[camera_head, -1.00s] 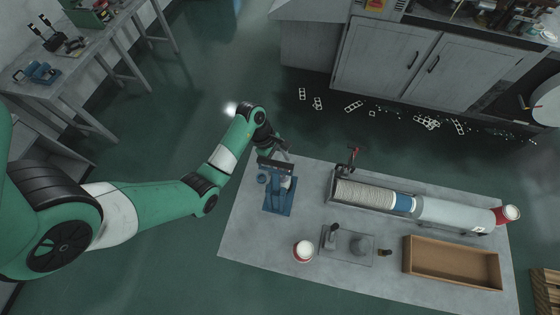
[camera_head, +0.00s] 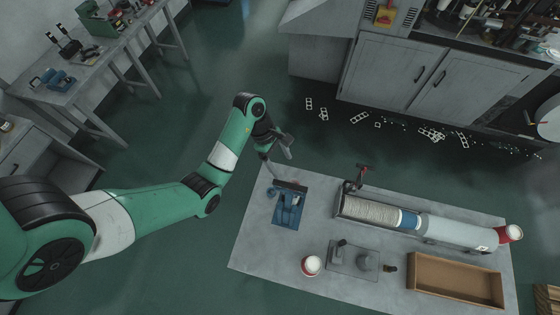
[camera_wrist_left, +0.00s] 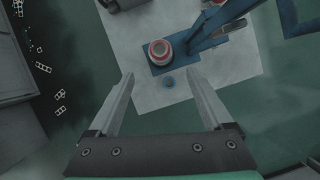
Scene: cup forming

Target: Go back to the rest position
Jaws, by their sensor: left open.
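My left gripper (camera_head: 288,147) is in the head view, just beyond the grey table's upper left corner. It is empty, with its fingers spread apart. In the left wrist view its two fingers (camera_wrist_left: 160,78) point toward the table with a clear gap between them. A blue press-like fixture (camera_head: 287,207) stands on the left end of the table (camera_head: 262,245), apart from the gripper. In the left wrist view a red-and-white cup (camera_wrist_left: 160,50) sits on the fixture's blue base (camera_wrist_left: 155,69). My right gripper is not in view.
The table also holds a long cup dispenser (camera_head: 375,212), a red-and-white cup (camera_head: 311,266), a grey plate with small tools (camera_head: 350,262) and an empty wooden tray (camera_head: 455,282). Cabinets (camera_head: 395,70) stand behind. Green floor (camera_head: 210,85) is open around the arm.

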